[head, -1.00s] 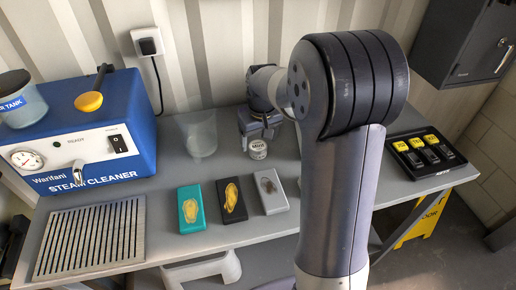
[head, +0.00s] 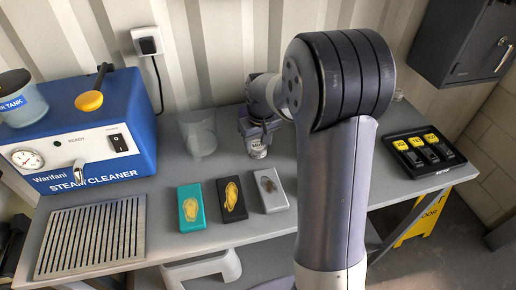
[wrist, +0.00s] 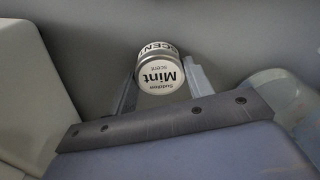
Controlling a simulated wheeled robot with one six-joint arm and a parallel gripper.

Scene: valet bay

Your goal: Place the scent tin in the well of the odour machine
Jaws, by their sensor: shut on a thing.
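The scent tin (head: 258,153) is a small white and silver tin with a Mint label. It is at the back middle of the bench, partly covered by my gripper (head: 259,143) in the head view. In the wrist view the tin (wrist: 160,74) sits between the two fingers of my gripper (wrist: 163,82), which is shut on it. Whether the tin still touches the bench cannot be told. No odour machine can be made out in either view; my arm covers part of the bench.
A clear beaker (head: 198,135) stands just left of the tin. Teal (head: 190,208), black (head: 232,200) and grey (head: 268,190) blocks lie in front. A blue steam cleaner (head: 85,135) and slotted grille (head: 92,238) are left, a black tray (head: 425,152) right.

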